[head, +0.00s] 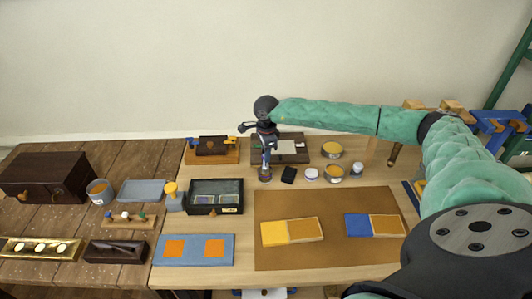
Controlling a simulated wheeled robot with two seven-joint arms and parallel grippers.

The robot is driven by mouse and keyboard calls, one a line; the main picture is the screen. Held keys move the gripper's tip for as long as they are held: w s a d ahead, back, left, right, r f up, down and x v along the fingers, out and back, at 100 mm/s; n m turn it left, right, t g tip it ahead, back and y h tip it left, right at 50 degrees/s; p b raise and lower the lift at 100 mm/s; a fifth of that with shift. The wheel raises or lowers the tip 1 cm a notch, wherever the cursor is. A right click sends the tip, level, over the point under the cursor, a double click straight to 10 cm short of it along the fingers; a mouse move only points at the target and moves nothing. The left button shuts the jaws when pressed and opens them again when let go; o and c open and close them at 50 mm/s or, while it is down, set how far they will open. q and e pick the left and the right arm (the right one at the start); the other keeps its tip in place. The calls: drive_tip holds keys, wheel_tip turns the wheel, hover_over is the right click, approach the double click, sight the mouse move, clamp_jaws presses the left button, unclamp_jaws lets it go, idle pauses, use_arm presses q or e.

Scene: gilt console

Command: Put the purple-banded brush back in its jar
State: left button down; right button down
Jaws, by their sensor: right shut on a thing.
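My right gripper (266,143) points down near the back middle of the table, shut on a thin upright brush (266,158). A bluish or purplish part of the brush shows below the fingers; its exact band colour is too small to tell. A small jar (265,178) stands directly under the gripper, in line with the brush. I cannot tell whether the brush's lower end is inside the jar or just above or behind it. My left gripper is not in view.
A dark open box (216,209) is at left. A brown mat (340,250) with coloured panels lies in front. A dark board (295,158) lies behind.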

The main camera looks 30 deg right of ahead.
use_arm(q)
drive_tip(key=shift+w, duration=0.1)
use_arm(e)
drive_tip(key=shift+f, duration=0.1)
drive_tip(key=c, duration=1.3)
unclamp_jaws()
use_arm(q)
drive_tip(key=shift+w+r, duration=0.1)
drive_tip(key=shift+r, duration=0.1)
use_arm(e)
drive_tip(key=shift+o, duration=0.2)
drive_tip(key=shift+r, duration=0.35)
drive_tip(key=shift+r+b, duration=0.6)
drive_tip(key=shift+r, duration=0.05)
wheel_tip(320, 180, up, 9)
drive_tip(key=b, duration=0.4)
drive_tip(key=shift+d, duration=0.1)
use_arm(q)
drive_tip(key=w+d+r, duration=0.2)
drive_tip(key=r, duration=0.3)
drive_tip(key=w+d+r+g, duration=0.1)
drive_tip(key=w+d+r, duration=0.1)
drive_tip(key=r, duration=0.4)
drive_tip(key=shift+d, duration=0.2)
use_arm(e)
drive_tip(key=shift+r, duration=0.65)
